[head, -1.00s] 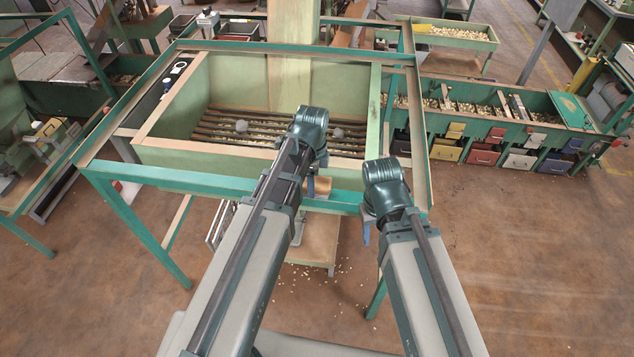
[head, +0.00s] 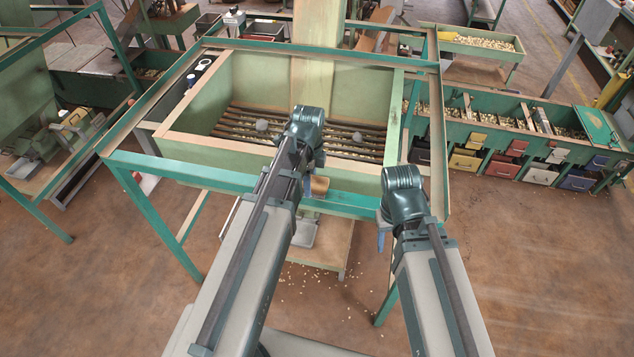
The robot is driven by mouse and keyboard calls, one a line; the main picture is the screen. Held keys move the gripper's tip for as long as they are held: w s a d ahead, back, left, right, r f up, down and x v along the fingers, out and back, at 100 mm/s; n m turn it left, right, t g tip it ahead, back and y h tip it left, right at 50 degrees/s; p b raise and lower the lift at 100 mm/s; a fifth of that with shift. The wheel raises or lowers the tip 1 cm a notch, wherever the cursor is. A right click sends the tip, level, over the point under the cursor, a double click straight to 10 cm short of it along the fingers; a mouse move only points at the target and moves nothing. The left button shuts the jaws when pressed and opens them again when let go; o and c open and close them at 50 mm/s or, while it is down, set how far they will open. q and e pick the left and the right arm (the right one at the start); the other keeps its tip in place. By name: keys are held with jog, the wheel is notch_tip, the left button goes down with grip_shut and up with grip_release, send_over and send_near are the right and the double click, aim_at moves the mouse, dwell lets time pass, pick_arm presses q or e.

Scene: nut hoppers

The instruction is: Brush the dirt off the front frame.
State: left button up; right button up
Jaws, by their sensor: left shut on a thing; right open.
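The front frame (head: 235,181) is a green metal bar crossing in front of the pale green hopper (head: 225,148). I cannot make out the dirt on it. My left gripper (head: 312,180) is mostly hidden behind its own wrist, over the middle of the front bar. It is shut on a small tan-brown thing (head: 320,187), probably the brush, which shows just beside the bar. I cannot tell whether it touches the bar. My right gripper (head: 382,237) is open and points down by the right part of the bar, partly hidden by its wrist.
The hopper has dark slats and two grey lumps (head: 262,125) inside. A green bin row (head: 500,130) with coloured drawers stands to the right. Nuts lie scattered on the floor (head: 330,300) below. A green frame leg (head: 155,220) stands at left front.

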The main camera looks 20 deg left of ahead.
pick_arm(q)
jog(key=shift+a, duration=0.35)
jog(key=shift+a, duration=1.75)
jog(key=shift+f, duration=0.2)
jog(key=shift+c, duration=0.6)
jog(key=shift+r, duration=0.1)
grip_shut()
jog(key=shift+d, duration=1.8)
jog(key=shift+d, duration=0.15)
jog(key=shift+d, duration=1.6)
